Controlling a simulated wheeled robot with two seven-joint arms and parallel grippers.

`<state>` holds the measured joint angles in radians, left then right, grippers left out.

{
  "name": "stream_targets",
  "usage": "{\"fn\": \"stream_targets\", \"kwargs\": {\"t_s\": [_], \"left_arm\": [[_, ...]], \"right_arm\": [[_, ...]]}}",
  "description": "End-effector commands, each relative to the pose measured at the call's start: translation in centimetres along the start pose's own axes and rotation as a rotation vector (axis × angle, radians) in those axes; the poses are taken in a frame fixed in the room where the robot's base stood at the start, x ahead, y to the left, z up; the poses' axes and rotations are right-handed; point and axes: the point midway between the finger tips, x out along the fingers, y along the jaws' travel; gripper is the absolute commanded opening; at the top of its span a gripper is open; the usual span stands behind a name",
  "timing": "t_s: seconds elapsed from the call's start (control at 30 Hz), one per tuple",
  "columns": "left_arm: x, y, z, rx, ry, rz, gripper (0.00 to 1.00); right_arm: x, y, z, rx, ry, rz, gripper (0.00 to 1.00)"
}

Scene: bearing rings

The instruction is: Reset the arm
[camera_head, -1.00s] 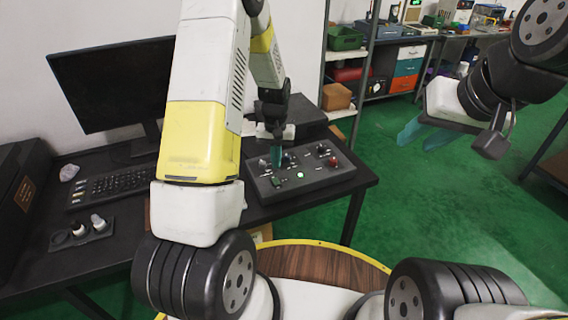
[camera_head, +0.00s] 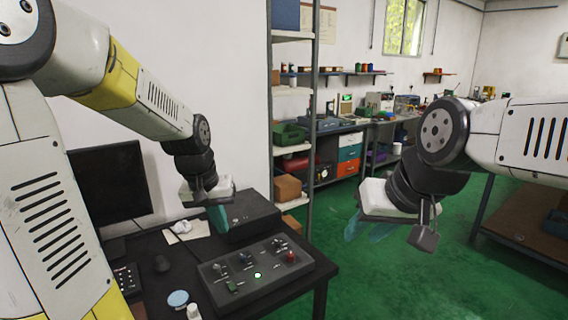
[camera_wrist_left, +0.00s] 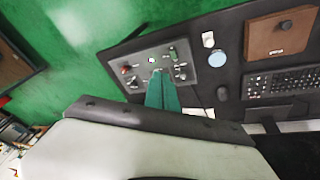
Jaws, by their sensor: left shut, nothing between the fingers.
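My left arm reaches in from the left in the head view. Its gripper (camera_head: 217,218) has teal fingers pointing down, shut and empty, above the back left of the control panel (camera_head: 298,272) and in front of a black box (camera_head: 250,212). In the left wrist view the shut fingers (camera_wrist_left: 162,90) overlap the near edge of the panel (camera_wrist_left: 135,68), apparently apart from it. My right gripper (camera_head: 366,231) hangs over the green floor on the right, its teal fingers spread with nothing between them. The panel has several knobs and switches and a lit green-white button (camera_head: 257,275).
The black desk (camera_head: 160,262) also bears a monitor (camera_head: 108,185), a mouse (camera_head: 161,263) and a round pale-blue item (camera_head: 178,298). A metal shelf (camera_head: 291,92) stands behind the desk. Open green floor (camera_head: 400,285) lies to the right.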

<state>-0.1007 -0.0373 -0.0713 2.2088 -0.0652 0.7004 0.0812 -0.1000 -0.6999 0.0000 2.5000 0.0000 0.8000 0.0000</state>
Motion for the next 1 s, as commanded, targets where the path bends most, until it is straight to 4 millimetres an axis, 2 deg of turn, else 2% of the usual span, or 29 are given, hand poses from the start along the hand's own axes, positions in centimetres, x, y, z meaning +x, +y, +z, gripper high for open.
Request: {"fn": "stream_targets", "kwargs": {"t_s": [0.03,0.2,0.4,0.6,1.0], "left_arm": [[-2.1,0.3,1.1,0.007,0.035,0.011,0.0],[-7.2,1.1,5.1,0.038,0.13,0.043,0.0],[-10.7,1.7,9.7,0.072,0.224,0.064,0.0],[-11.8,1.9,12.0,0.09,0.267,0.071,0.0],[-11.8,1.9,12.3,0.092,0.271,0.071,0.0]], "right_arm": [[0.0,0.0,0.0,0.0,0.0,0.0,0.34],[0.0,0.0,0.0,0.0,0.0,0.0,0.34],[0.0,0.0,0.0,0.0,0.0,0.0,0.34],[0.0,0.0,0.0,0.0,0.0,0.0,0.34],[0.0,0.0,0.0,0.0,0.0,0.0,0.34]]}}
